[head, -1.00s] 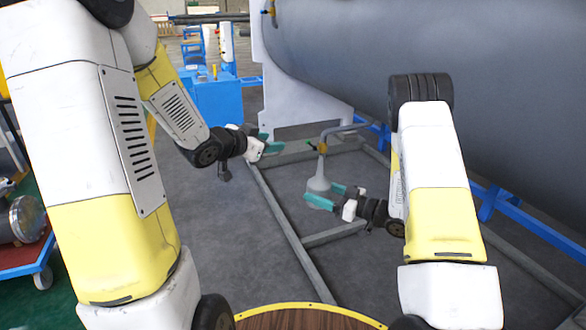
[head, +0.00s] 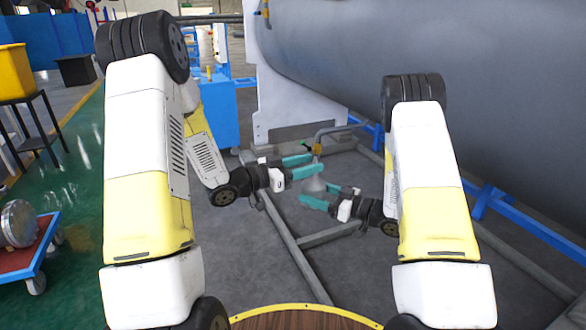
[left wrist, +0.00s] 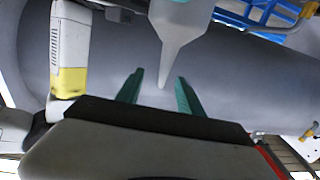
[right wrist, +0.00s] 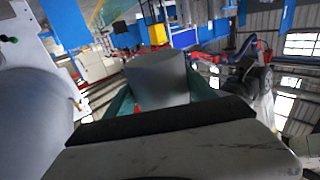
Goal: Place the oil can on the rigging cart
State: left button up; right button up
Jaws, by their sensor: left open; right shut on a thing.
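The grey conical oil can (head: 313,184) is upright in the middle of the head view, in front of the big grey shell. My right gripper (head: 316,194) is shut on its lower body, which also fills the space between the fingers in the right wrist view (right wrist: 158,80). My left gripper (head: 314,165) is open at the can's narrow upper part. In the left wrist view the spout (left wrist: 172,50) points down between the two teal fingers, with gaps beside it. A low red-topped cart (head: 22,262), possibly the rigging cart, stands at the far left.
The large grey shell (head: 430,70) and its blue frame (head: 530,215) block the right side. A bent pipe (head: 340,130) passes behind the can. Grey floor rails (head: 300,255) run below. A round metal part (head: 18,222) rests on the cart. Green floor (head: 75,200) is open at left.

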aim_at(323, 181)
pick_arm(q)
jog(key=x, duration=0.5)
jog(key=shift+w+d, duration=0.2)
jog(key=shift+d, duration=0.05)
jog(key=shift+c, duration=0.4)
jog(key=shift+s, duration=0.1)
grip_shut()
pick_arm(e)
jog(key=o, duration=1.7)
